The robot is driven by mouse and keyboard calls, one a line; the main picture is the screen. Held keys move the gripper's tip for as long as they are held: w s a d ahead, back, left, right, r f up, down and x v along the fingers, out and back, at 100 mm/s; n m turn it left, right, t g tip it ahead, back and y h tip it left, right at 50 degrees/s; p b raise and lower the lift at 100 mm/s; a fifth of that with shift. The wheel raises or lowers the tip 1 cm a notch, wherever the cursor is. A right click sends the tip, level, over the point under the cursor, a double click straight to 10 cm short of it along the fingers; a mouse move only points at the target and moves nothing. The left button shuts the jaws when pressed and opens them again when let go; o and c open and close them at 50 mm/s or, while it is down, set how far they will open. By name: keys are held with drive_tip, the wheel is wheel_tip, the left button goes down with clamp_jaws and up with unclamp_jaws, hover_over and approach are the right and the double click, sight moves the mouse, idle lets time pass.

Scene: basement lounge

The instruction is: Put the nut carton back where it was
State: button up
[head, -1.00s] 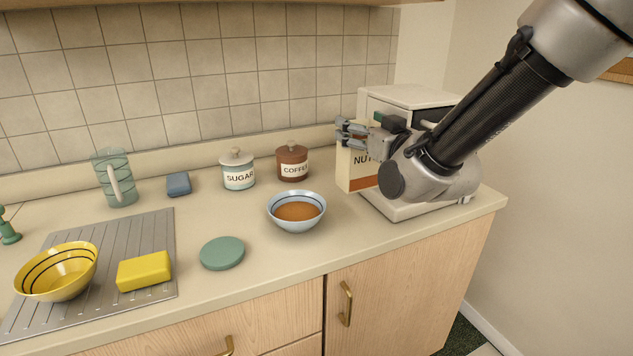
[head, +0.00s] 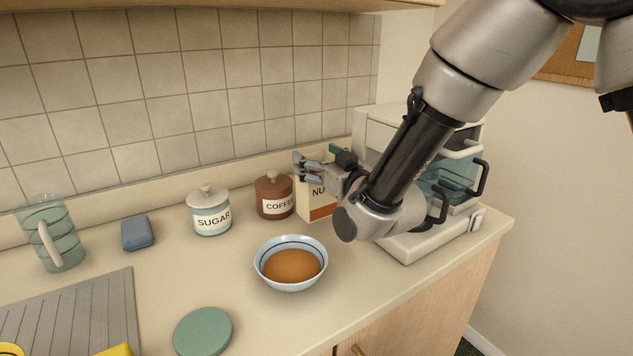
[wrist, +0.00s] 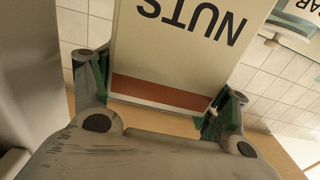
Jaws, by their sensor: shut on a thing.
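The nut carton (head: 318,205) is a cream box with dark "NUTS" lettering and an orange-brown band near its base. It looks upright, just right of the brown coffee jar (head: 274,195). My gripper (head: 307,168) is shut on it, with the fingers reaching across from the right. In the wrist view the carton (wrist: 180,50) stands between the two fingers (wrist: 155,92), its lettering upside down. My wrist hides its right part in the head view. I cannot tell whether its base touches the counter.
A white coffee machine (head: 382,128) with a blue-green jug stands close on the right. A sugar jar (head: 210,212) is left of the coffee jar. A blue bowl (head: 290,262) of brown contents sits in front. A green disc (head: 203,330) lies nearer the front.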

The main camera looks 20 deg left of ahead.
sight(317, 186)
wheel_tip(317, 186, down, 4)
drive_tip(key=shift+f, duration=0.1)
drive_tip(key=shift+f, duration=0.1)
drive_tip(key=o, duration=1.6)
drive_tip(key=shift+c, duration=0.2)
